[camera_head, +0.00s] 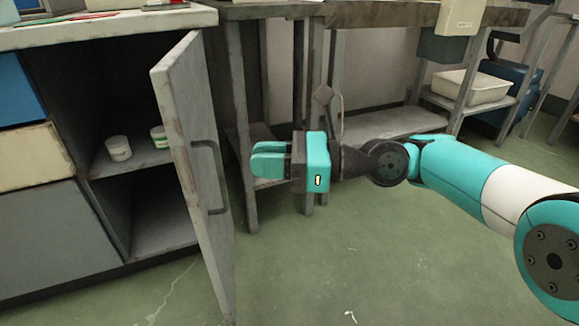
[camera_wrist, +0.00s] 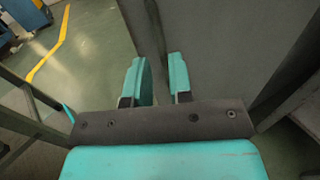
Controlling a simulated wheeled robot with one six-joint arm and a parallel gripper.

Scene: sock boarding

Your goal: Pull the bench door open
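The grey bench door (camera_head: 184,95) stands swung out from the cabinet, with the dark inside showing. Its bar handle (camera_head: 216,180) is on the face toward my gripper. My gripper (camera_head: 254,159) is to the right of the handle, apart from it, with its teal fingers pointing left. In the wrist view my gripper (camera_wrist: 159,70) has a narrow gap between its two fingers and nothing held. A grey panel (camera_wrist: 220,45), likely the door, lies beyond the fingers. The handle does not show in the wrist view.
Inside the cabinet, white jars (camera_head: 118,149) stand on a shelf (camera_head: 130,164). A table with metal legs (camera_head: 243,120) stands behind my gripper. A white bin (camera_head: 470,88) is on a low shelf at right.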

